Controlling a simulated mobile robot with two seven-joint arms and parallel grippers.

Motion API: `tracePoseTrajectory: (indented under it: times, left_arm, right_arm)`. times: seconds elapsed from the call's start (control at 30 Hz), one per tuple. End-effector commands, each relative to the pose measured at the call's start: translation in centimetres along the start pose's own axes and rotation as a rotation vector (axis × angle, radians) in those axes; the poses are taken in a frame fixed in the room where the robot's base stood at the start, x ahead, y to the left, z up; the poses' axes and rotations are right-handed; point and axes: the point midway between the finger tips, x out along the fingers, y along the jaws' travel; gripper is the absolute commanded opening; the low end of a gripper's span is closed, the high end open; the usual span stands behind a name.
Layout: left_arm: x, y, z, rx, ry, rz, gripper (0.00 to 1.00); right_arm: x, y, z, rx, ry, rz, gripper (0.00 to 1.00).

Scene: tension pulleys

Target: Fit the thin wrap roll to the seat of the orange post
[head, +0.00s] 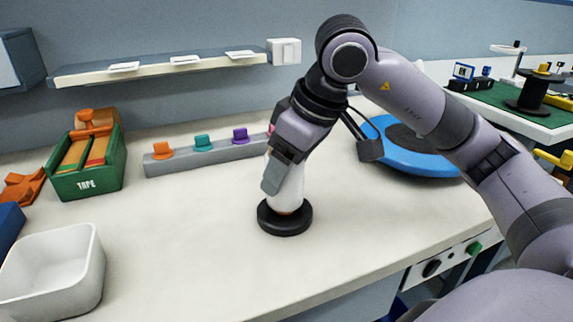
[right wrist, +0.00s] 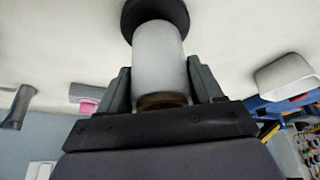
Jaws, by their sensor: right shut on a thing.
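My right gripper (head: 279,176) is shut around a white roll (head: 293,190), held upright. In the right wrist view my right gripper's fingers (right wrist: 158,90) lie on both sides of the white roll (right wrist: 159,55), and a brown end shows near the palm. A black round base (head: 285,217) stands on the bench directly under the roll. A small orange-tan patch shows at the roll's lower end; I cannot tell whether it is the post or the core. Whether the roll touches the base is unclear. No orange post shows plainly. My left gripper is not in view.
A grey rail (head: 207,155) with coloured clips lies behind. A green tape box (head: 88,177) and a white bin (head: 60,275) stand at the left. A blue round thing (head: 415,150) lies behind my right arm. The bench front is clear.

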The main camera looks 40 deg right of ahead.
Motion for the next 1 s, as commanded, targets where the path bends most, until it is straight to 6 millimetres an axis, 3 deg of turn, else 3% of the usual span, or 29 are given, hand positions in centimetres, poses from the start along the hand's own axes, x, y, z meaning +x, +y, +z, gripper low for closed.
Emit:
tracePoseTrajectory:
  times: [0.33, 0.97, 1.0]
  left_arm:
    - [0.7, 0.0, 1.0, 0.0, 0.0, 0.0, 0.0]
    - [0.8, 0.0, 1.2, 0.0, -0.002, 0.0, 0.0]
    - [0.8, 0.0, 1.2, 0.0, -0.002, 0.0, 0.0]
  right_arm:
    - [1.2, 0.0, 0.5, 0.0, 0.001, 0.0, 0.31]
    - [1.6, 0.0, 0.7, -0.001, -0.009, -0.001, 0.31]
    - [1.6, 0.0, 0.7, -0.001, -0.01, -0.001, 0.75]
